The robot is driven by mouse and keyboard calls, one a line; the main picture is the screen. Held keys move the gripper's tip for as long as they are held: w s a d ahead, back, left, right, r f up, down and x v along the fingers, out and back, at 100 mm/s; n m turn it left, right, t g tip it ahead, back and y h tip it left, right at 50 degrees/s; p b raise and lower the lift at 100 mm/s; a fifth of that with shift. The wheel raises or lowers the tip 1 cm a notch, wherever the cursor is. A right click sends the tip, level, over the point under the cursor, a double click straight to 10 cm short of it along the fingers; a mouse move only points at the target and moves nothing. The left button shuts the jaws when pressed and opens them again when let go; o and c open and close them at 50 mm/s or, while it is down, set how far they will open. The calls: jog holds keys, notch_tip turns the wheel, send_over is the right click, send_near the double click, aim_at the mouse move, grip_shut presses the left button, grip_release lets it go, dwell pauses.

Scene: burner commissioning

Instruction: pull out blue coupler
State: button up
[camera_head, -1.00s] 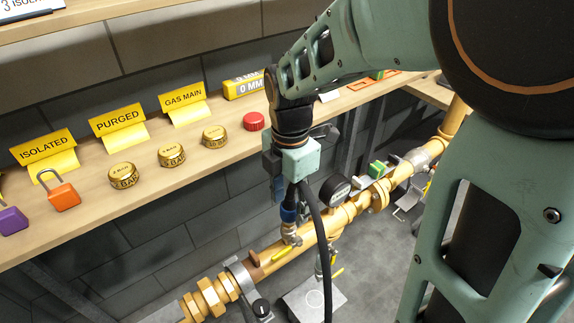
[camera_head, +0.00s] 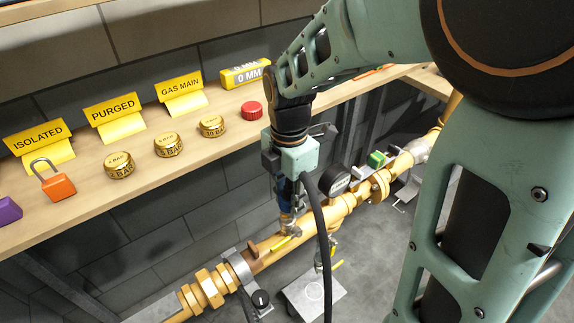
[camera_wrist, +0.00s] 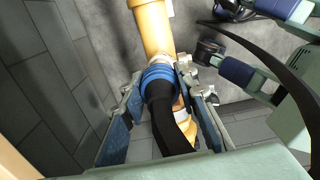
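The blue coupler (camera_wrist: 159,75) is a ringed blue collar on the end of a black hose (camera_wrist: 172,125), above the yellow gas pipe (camera_wrist: 152,25). In the head view the coupler (camera_head: 285,203) shows partly below my gripper (camera_head: 288,190), over a yellow-handled valve (camera_head: 284,241). In the wrist view my gripper's two fingers (camera_wrist: 160,82) stand on either side of the coupler, very close to it. I cannot tell whether both fingers press on it. The hose hides part of the coupler's near side.
A pressure gauge (camera_head: 336,180) stands on the pipe just right of my gripper. The wooden shelf (camera_head: 200,155) behind holds brass caps, a red cap (camera_head: 251,110), an orange padlock (camera_head: 56,183) and yellow signs. A pipe clamp (camera_head: 240,268) is at lower left.

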aim_at(289, 187)
grip_shut()
jog(key=shift+r+p, duration=1.55)
jog(key=shift+r, duration=0.1)
dwell(0.4)
jog(key=shift+r+p, duration=1.75)
jog(key=shift+r, duration=0.25)
